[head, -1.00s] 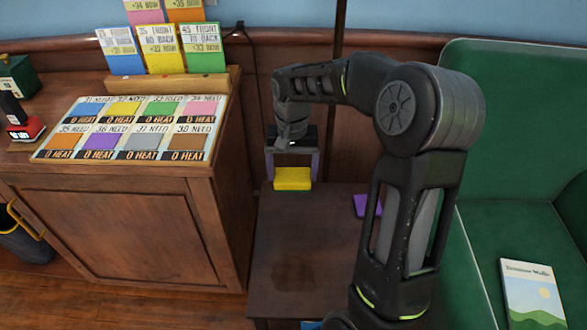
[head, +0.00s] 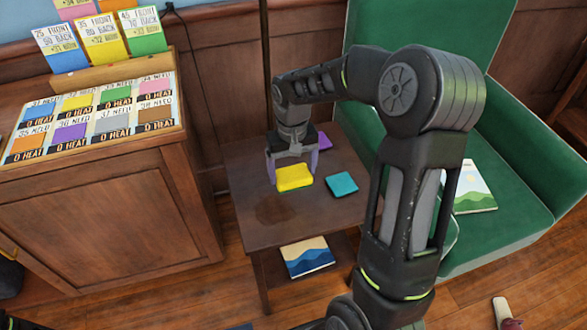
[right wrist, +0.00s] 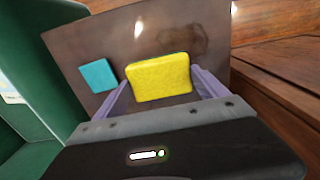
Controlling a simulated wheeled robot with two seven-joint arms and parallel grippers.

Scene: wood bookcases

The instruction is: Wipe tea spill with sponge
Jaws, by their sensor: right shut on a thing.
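A yellow sponge (head: 294,178) is held between the purple-lined fingers of my right gripper (head: 292,170). In the right wrist view the sponge (right wrist: 159,77) sits between the fingertips of the gripper (right wrist: 160,84). The tea spill (head: 273,209) is a dark patch on the small dark wood table (head: 340,212), to the left of and nearer than the sponge in the head view. The spill also shows in the right wrist view (right wrist: 186,38), beyond the sponge. Whether the sponge touches the tabletop is hard to tell. My left gripper is out of view.
A picture-covered book (head: 307,257) lies on the lower shelf. A green armchair (head: 505,213) stands right and a wooden cabinet (head: 105,215) with colored cards stands left.

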